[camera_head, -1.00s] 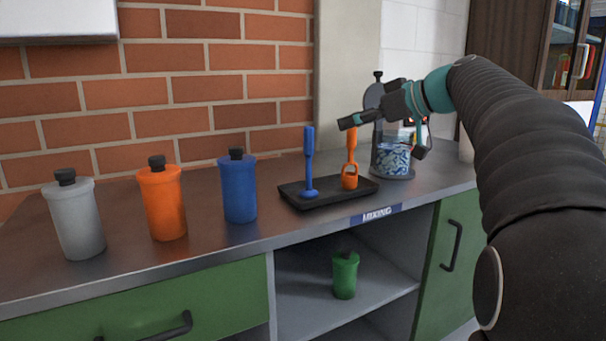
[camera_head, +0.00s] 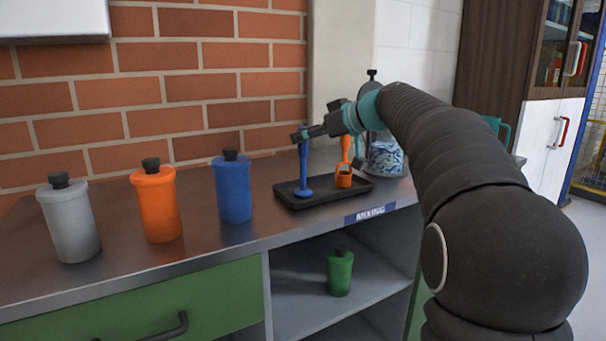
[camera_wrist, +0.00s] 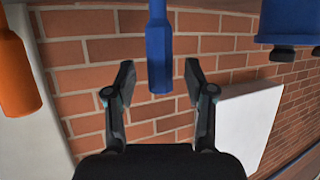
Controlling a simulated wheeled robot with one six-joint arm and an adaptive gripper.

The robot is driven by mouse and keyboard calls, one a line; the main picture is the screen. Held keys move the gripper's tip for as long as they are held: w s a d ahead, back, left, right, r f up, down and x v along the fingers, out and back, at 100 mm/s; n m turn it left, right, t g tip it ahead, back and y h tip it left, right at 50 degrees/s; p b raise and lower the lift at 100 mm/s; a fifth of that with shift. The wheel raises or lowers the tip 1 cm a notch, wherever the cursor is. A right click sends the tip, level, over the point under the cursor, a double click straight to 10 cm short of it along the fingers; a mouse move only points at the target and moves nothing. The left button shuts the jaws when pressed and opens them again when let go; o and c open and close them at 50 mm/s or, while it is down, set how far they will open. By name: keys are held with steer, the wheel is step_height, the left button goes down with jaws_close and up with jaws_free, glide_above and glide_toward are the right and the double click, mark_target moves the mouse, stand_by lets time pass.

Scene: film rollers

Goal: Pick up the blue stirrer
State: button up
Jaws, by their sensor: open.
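The blue stirrer (camera_head: 303,170) stands upright in a black tray (camera_head: 328,199) on the counter, left of the orange stirrer (camera_head: 344,176). My gripper (camera_head: 299,135) is at the top of the blue stirrer's handle in the head view. In the wrist view, the blue stirrer's handle (camera_wrist: 159,55) comes in from the top, and its end lies between the two fingers of my gripper (camera_wrist: 158,85). The fingers are open, with a gap on each side of the handle. The orange stirrer's handle (camera_wrist: 15,60) is at the left of the wrist view, outside the fingers.
Grey (camera_head: 72,220), orange (camera_head: 157,203) and blue (camera_head: 232,188) capped bottles stand left of the tray. A green bottle (camera_head: 340,272) is on the shelf below. A blue-and-white patterned vessel (camera_head: 385,157) stands behind my arm. A brick wall (camera_head: 200,80) backs the counter.

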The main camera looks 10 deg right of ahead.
steer(key=shift+x, duration=0.85)
jaws_close()
steer(key=shift+r, duration=0.1)
